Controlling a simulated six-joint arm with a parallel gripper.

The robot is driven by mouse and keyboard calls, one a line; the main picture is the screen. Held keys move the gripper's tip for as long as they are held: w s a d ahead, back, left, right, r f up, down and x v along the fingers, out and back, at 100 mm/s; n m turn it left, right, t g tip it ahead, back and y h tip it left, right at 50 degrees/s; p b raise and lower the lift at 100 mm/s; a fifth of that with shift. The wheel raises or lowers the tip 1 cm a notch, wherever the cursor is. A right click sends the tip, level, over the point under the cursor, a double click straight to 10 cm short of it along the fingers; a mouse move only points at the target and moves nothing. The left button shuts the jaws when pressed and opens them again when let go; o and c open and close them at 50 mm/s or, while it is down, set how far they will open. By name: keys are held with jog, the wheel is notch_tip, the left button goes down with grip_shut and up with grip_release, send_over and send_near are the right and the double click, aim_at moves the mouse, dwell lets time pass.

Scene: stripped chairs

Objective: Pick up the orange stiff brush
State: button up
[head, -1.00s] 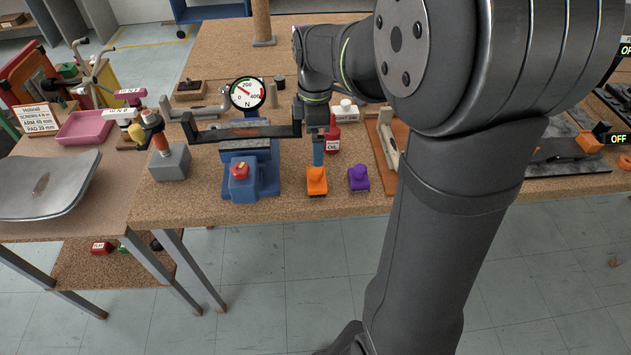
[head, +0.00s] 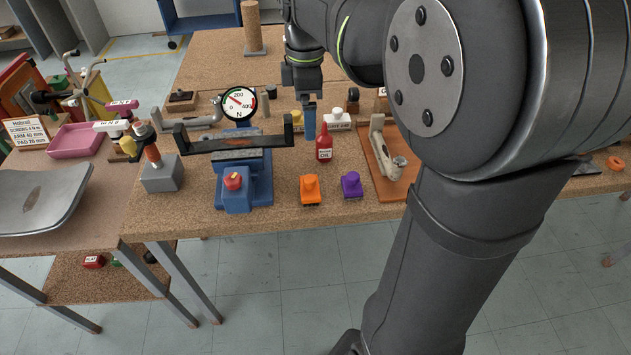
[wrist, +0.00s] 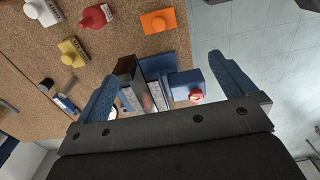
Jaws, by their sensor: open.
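The orange stiff brush (head: 310,189) stands on the cork workbench near its front edge, between the blue force tester and a purple brush. It also shows in the wrist view as an orange block (wrist: 158,21) near the top middle, beyond the fingertips. My gripper (head: 308,120) is above and behind the orange brush, over the bench. In the wrist view my gripper (wrist: 158,72) has its two blue fingers wide apart with nothing held between them. The force tester shows behind the gap between the fingers.
The purple brush (head: 351,185) stands just right of the orange one. A red oil bottle (head: 324,148) is close behind. The blue tester (head: 258,186) with its dark bar is to the left. A wooden board (head: 378,170) with a pale lever lies right. Bare bench surrounds the orange brush.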

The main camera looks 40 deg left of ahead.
jog(key=shift+r, duration=0.25)
jog(key=c, duration=0.6)
jog(key=shift+c, duration=0.2)
jog(key=m, duration=1.8)
send_over(310, 178)
jog(key=s, duration=0.1)
notch_tip(310, 178, down, 6)
notch_tip(310, 178, down, 12)
jog(key=shift+a+r, duration=0.1)
jog(key=shift+w+f, duration=0.25)
jog(key=shift+f, duration=1.15)
jog(key=shift+w+f, duration=0.2)
jog(key=shift+f, duration=1.15)
